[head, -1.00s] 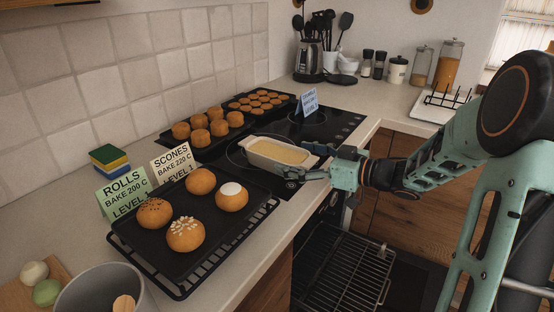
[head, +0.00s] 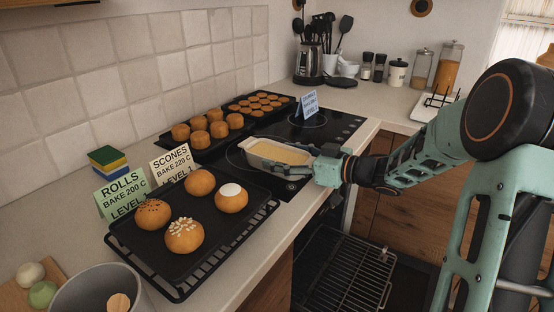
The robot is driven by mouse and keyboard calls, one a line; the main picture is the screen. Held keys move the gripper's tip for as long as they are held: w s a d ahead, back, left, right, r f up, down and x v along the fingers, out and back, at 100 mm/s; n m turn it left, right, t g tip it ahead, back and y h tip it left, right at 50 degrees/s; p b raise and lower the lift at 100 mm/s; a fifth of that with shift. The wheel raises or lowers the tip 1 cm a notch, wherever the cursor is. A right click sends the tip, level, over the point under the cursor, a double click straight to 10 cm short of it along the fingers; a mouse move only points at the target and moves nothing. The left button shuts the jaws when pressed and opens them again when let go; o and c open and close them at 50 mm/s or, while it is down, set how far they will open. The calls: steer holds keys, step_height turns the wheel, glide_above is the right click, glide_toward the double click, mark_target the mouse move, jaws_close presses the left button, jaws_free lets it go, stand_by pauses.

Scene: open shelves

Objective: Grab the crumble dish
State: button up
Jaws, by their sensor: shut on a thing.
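The crumble dish (head: 265,164) is a pale oblong dish with a yellow-beige filling. It rests on the black hob at the middle of the view. My gripper (head: 306,158) comes in from the right and is shut on the right end of the dish. The fingers partly cover that end, so their exact contact is hard to see. The dish appears level and still on the hob.
A tray of rolls (head: 172,263) lies in front at left, with label cards behind it. Further trays of baked goods (head: 207,133) sit behind the dish. A blue card (head: 309,104) stands on the hob. Below, the oven is open with a wire rack (head: 345,270).

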steer(key=c, duration=0.4)
steer(key=shift+o, duration=0.2)
steer(key=shift+r, duration=0.1)
